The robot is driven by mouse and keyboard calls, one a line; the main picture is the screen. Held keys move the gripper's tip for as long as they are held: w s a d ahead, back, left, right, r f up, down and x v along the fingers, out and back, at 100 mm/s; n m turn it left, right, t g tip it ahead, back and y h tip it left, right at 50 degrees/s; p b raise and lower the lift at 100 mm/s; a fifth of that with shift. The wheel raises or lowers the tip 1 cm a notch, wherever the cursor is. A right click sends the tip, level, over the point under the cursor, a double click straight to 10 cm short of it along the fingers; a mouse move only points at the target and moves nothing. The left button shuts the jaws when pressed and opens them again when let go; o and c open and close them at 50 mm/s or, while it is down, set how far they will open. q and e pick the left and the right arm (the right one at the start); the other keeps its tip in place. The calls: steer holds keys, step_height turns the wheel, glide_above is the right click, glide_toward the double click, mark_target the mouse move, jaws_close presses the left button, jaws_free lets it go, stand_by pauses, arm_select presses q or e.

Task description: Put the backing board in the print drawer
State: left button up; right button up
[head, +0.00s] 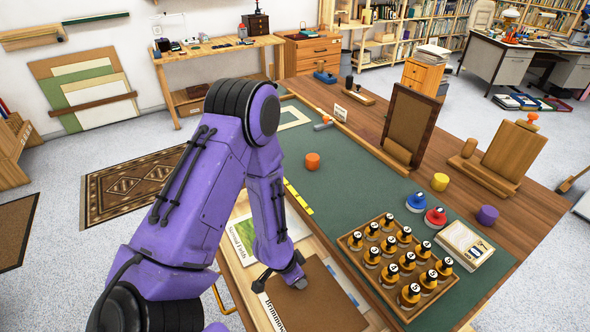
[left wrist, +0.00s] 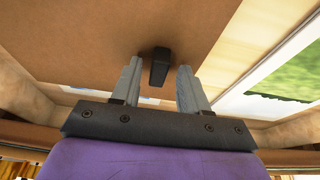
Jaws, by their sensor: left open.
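The backing board appears to be the flat brown board (head: 318,302), lying in the open print drawer (left wrist: 22,108) over a print lettered "Brimmond". In the left wrist view the brown board (left wrist: 85,35) fills the upper left, with a dark knob (left wrist: 159,67) on it. My left gripper (head: 293,280) is open at the board. Its fingers (left wrist: 157,88) stand apart on either side of the knob; I cannot tell if they touch it. My right gripper is not in view.
A second print (head: 243,240) lies in the drawer's left part. On the green mat (head: 345,190) stand an orange weight (head: 312,160) and a tray (head: 350,240) of several numbered bottles. An upright frame (head: 408,120) stands behind. The mat's middle is clear.

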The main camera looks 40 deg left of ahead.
arm_select(q)
steer(key=p+v, duration=0.1)
steer(key=v, duration=1.1)
steer(key=shift+w, duration=0.1)
